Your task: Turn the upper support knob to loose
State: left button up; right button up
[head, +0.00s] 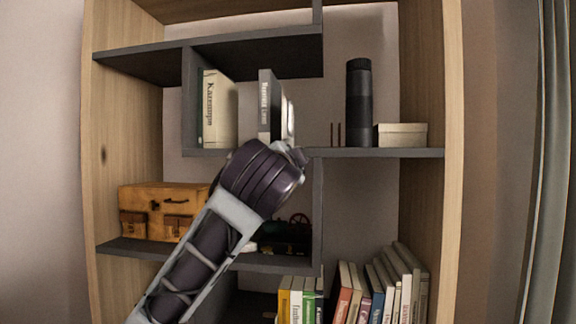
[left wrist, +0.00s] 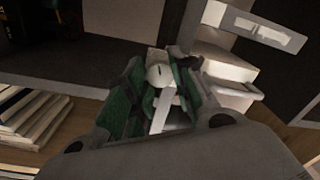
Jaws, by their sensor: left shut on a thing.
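In the left wrist view, my left gripper (left wrist: 160,88) has its two green-padded fingers closed around a small pale knob (left wrist: 159,74). The knob has a rounded face with a short dark mark, and a white strip runs down from it between the fingers. I take it to be the upper support knob; how far it is turned cannot be read. In the head view, my left arm comes up from the lower left, and its dark round joint hides the gripper and the knob. My right gripper is in neither view.
A white bracket (left wrist: 262,28) and pale blocky parts (left wrist: 226,68) stand close right of the fingers. Behind is a shelf unit (head: 453,160) with books (head: 220,108), a dark cylinder (head: 359,105), a pale box (head: 402,134) and a brown case (head: 160,203).

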pick_arm(q)
jog(key=o, duration=1.1)
jog(key=shift+c, duration=0.2)
jog(key=shift+s, duration=0.15)
jog(key=s+a, duration=0.1)
jog(key=s, duration=1)
jog(key=shift+s+a+f, duration=0.3)
jog(key=shift+f, duration=0.05)
